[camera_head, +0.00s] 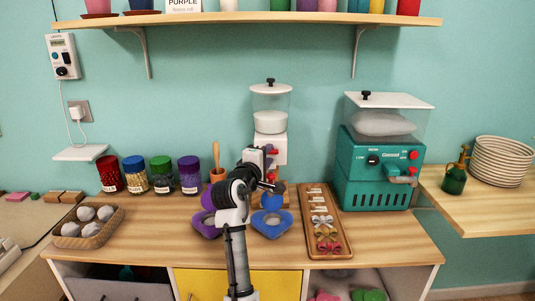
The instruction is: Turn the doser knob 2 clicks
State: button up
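The doser (270,121) appears to be the white dispenser with a clear hopper against the wall, upright, its hopper part full of white material. A small red part, possibly its knob (272,152), shows on its front, partly covered by my arm. My gripper (271,185) is in front of the doser's lower part, just below and close to the red part. I cannot tell whether it touches anything. Its fingers are small and dark here, so their opening is unclear.
Purple and blue heart-shaped pieces (272,223) lie below my gripper. A wooden tray of bows (312,250) and a teal machine (370,190) stand right. Left are bead jars (162,174), a mortar (217,174) and a basket (87,239). A shelf (250,19) runs above.

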jog(key=shift+w+d, duration=0.15)
jog(key=shift+w, duration=0.2)
jog(key=shift+c, duration=0.4)
grip_shut()
jog(key=shift+r+m+p, duration=0.1)
jog(key=shift+m+p, duration=0.2)
jog(key=shift+p, duration=0.1)
jog(key=m+g+p, duration=0.1)
jog(key=m+p, duration=0.1)
jog(key=m+y+p, duration=0.1)
jog(key=m+p, duration=0.1)
jog(key=shift+r+g+y, duration=0.3)
jog(key=shift+r+g, duration=0.05)
jog(key=shift+g, duration=0.05)
jog(key=m+g+y+p, duration=0.1)
jog(key=m+y+p, duration=0.1)
jog(key=m+p, duration=0.1)
jog(key=shift+d+r+m, duration=0.1)
jog(key=shift+d+m, duration=0.1)
jog(key=shift+m, duration=0.5)
jog(key=m+y+p, duration=0.2)
jog(key=m+y, duration=0.1)
jog(key=m, duration=0.1)
jog(key=shift+d, duration=0.2)
